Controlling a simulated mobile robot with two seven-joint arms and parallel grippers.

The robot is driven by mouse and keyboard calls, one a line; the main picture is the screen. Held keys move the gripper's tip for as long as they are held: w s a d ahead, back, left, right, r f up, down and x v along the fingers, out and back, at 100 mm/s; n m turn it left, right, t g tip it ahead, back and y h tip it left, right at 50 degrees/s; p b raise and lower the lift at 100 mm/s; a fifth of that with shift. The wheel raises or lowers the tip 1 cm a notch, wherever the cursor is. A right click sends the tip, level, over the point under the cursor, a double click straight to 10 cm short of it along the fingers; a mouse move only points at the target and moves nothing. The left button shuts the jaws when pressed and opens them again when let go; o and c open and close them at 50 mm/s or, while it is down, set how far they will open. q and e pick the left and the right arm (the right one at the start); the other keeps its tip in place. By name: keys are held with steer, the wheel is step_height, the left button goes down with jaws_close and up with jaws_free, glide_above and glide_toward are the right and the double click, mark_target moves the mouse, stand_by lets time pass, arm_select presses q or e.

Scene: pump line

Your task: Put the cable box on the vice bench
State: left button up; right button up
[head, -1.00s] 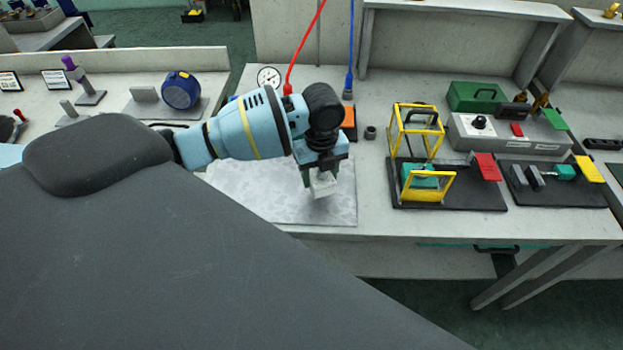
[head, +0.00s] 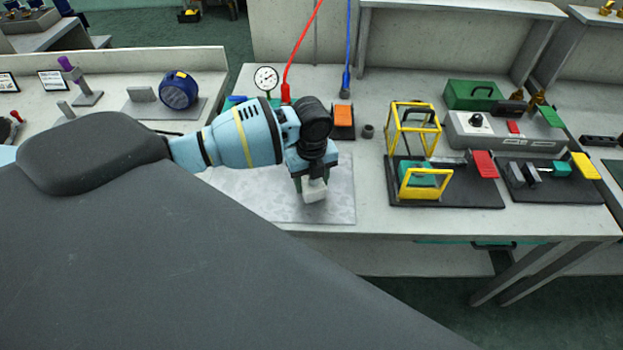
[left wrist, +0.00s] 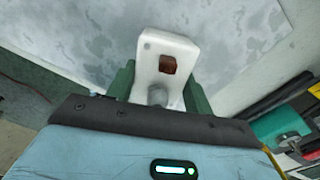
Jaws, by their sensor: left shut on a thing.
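A small white box with a brown square window, which I take to be the cable box (left wrist: 155,47), is between my left gripper's green fingers (left wrist: 158,90) in the left wrist view. In the head view this box (head: 314,191) hangs below my left gripper (head: 311,179), over the mottled grey mat (head: 250,192) on the middle bench (head: 370,210). The gripper is shut on it. I cannot tell whether its underside touches the mat. Which bench is the vice bench is not clear from the frames. My right gripper is out of view.
Yellow frames (head: 413,127) and dark fixture plates (head: 470,195) stand to the right. An orange-topped block (head: 343,116), a dial gauge (head: 265,78) and hanging red (head: 297,55) and blue (head: 347,40) lines are behind the gripper. Another bench (head: 215,62) is at left.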

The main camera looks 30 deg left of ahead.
arm_select(q)
steer(key=shift+f, duration=0.2)
steer(key=o, duration=1)
steer(key=shift+r, duration=0.1)
step_height(320, 180, up, 12)
steer(key=shift+r+p, duration=0.1)
steer(key=shift+p, duration=0.3)
